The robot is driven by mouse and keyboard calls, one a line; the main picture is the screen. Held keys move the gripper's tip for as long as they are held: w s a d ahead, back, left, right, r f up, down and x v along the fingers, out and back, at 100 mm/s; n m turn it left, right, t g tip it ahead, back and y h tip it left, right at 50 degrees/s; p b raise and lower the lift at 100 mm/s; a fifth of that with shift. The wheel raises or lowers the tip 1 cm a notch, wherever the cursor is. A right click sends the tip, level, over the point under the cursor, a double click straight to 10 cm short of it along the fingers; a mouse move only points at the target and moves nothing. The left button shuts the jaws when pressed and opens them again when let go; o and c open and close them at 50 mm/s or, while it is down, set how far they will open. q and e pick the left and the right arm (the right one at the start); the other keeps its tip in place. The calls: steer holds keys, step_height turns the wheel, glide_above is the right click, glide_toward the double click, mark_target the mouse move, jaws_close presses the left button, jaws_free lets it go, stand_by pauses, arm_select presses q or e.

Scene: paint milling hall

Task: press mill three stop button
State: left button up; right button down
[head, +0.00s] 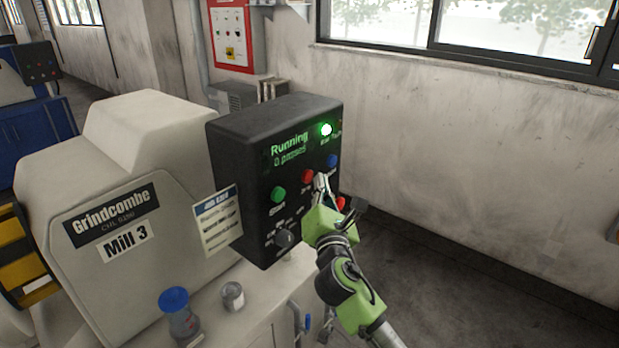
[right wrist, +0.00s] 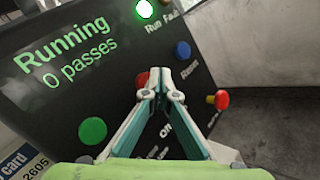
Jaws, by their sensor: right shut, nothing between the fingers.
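Mill 3 (head: 150,190) carries a dark control panel (head: 232,150). Its display (head: 289,147) reads "Running, 0 passes", and a green lamp (head: 326,129) is lit above. A red button (head: 307,176), the likely stop button, sits mid-panel, right of the green start button (head: 278,194); its label is too small to read surely. My right gripper (head: 321,181) is shut and empty, with its tips close to that red button. In the right wrist view the fingertips (right wrist: 159,74) partly cover the red button (right wrist: 142,79). I cannot tell whether they touch. My left gripper is out of view.
A blue button (head: 332,161) sits upper right, and another red button (head: 339,203) sticks out lower right. A dark knob (head: 284,238) is below. A blue-capped bottle (head: 176,312) and a small metal pot (head: 233,296) stand in front. Floor on the right is clear.

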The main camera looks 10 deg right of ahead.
steer(key=shift+w+a, duration=0.25)
steer(key=shift+w, duration=0.1)
steer(key=shift+w+a+r, duration=0.1)
steer(key=shift+w+a, duration=0.2)
steer(key=shift+w, duration=0.05)
stand_by(1.1)
stand_by(0.4)
steer(key=shift+s+d+p, duration=0.4)
steer(key=shift+s+d, duration=0.15)
steer(key=shift+s, duration=0.15)
steer(key=s+d+p, duration=0.1)
steer(key=s, duration=0.1)
steer(key=s+d+p, duration=0.1)
steer(key=s+d, duration=0.1)
